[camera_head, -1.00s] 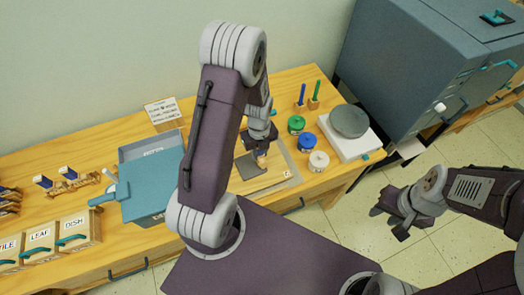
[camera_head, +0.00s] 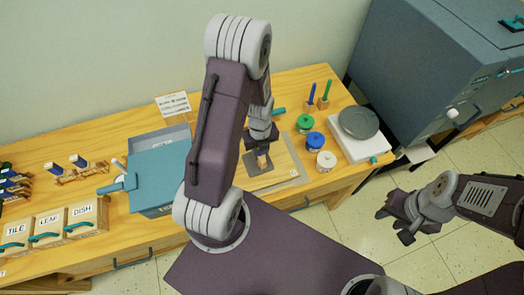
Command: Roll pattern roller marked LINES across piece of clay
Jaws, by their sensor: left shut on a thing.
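My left gripper (camera_head: 262,146) is over the board and shut on a small light-wood roller (camera_head: 264,160), partly hidden by the fingers. Its marking cannot be read from here. A flat grey piece of clay (camera_head: 259,170) lies on the tan board (camera_head: 290,172), directly under and around the roller. Whether the roller touches the clay is too small to tell. My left arm hides the left part of the board. My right gripper (camera_head: 393,225) hangs empty off the table's right side over the floor, its fingers apart.
Jars with green (camera_head: 305,123), blue (camera_head: 315,141) and white (camera_head: 326,160) lids stand right of the board. A grey round disc on a white base (camera_head: 375,148) is further right.

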